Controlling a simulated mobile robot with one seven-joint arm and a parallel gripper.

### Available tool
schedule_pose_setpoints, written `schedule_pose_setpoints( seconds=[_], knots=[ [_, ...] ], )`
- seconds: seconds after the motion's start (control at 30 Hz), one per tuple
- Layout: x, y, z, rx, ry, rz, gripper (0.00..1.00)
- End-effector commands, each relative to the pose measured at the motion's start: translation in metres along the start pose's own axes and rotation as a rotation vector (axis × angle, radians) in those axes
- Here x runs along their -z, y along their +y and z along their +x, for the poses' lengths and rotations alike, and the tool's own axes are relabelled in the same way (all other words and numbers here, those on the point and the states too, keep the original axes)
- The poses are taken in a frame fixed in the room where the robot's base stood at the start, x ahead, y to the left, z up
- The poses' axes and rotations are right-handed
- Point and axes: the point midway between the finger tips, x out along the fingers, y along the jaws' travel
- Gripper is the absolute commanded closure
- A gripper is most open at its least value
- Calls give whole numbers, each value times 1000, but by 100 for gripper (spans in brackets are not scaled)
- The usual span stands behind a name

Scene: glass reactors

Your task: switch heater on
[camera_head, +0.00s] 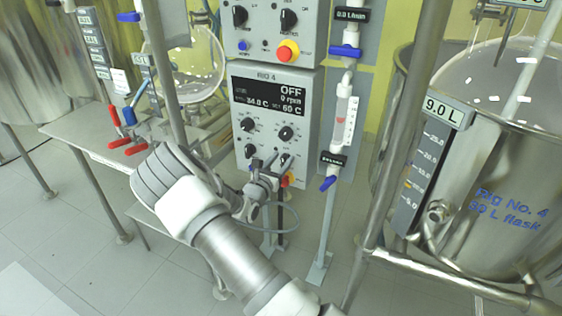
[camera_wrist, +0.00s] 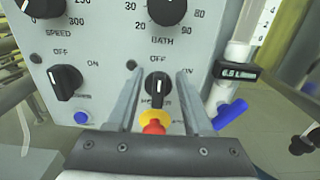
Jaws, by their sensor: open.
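The heater switch (camera_wrist: 157,86) is a black rotary knob on the grey control box (camera_head: 272,105). In the wrist view its white line points up towards OFF, with ON at its upper right. My gripper (camera_wrist: 159,75) is open, one finger on each side of the knob. I cannot tell whether the fingers touch it. In the head view my gripper (camera_head: 272,165) is at the lower front of the box and partly hides that row of switches. The box display (camera_head: 268,97) reads OFF, 0 rpm, 34.8 C and set 60 C.
A red and yellow button (camera_wrist: 154,122) lies just below the knob, between my fingers. Another black switch (camera_wrist: 65,82) is to the left. A blue-handled valve (camera_wrist: 229,114) stands close on the right. The steel vessel (camera_head: 500,190) is further right.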

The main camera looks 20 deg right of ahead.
Motion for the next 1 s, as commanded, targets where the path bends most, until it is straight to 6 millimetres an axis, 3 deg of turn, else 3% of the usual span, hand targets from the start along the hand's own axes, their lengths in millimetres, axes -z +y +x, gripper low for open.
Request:
schedule_pose_setpoints(
  seconds=[0.1,0.37,0.77,1.0],
  knots=[
    [0,0,0,0,0,0,52],
    [0,0,0,0,0,0,99],
    [0,0,-1,0,0,13,100],
    [0,-2,-1,1,1,108,100]
  ],
)
